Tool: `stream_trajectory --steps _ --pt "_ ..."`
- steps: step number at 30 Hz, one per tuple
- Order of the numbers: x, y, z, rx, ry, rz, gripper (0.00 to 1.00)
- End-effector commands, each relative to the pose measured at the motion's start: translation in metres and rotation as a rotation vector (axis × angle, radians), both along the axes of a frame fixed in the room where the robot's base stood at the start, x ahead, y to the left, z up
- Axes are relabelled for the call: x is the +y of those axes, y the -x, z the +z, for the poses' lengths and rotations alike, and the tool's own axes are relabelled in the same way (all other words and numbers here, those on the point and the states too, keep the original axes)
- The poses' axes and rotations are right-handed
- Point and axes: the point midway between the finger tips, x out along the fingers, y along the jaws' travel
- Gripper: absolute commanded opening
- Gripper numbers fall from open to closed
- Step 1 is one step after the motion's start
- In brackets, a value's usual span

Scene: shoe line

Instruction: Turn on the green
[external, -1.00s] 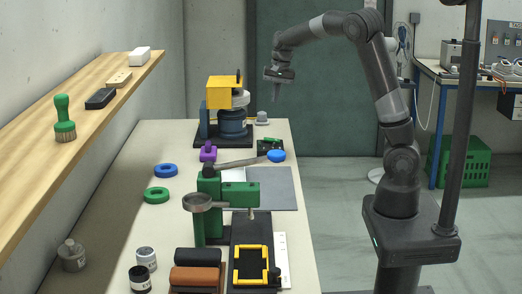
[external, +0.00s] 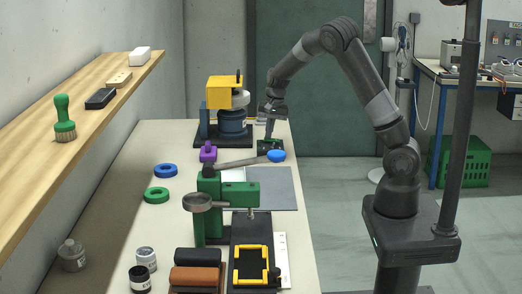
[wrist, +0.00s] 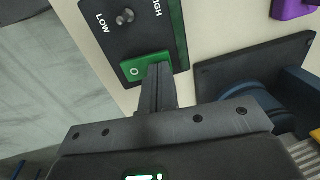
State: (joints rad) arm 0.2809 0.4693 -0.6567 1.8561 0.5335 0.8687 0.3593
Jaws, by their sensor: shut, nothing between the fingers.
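A dark control box (external: 272,149) with green parts sits at the right edge of the bench, near the yellow and blue machine (external: 229,118). In the wrist view the box's panel (wrist: 118,40) has a small toggle marked LOW and HIGH. A green rocker switch (wrist: 134,71) marked "O" lies at the panel's near end. My gripper (external: 269,137) points down over the box. In the wrist view its shut fingertips (wrist: 159,70) are at the right part of the green switch and hide some of it. I cannot tell whether they touch it.
A green press (external: 228,190) stands mid-bench. Blue (external: 164,170) and green (external: 156,195) rings lie further left. The grey mat (external: 284,186) is partly clear.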

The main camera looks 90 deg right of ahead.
Motion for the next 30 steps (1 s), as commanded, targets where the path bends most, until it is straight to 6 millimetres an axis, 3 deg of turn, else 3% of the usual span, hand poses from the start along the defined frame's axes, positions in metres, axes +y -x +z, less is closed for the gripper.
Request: stream_trajectory --steps 20,30 --pt "0.001 -0.002 -0.005 0.055 -0.004 0.001 0.0" --pt "0.0 0.011 -0.002 0.056 -0.005 0.001 0.0"
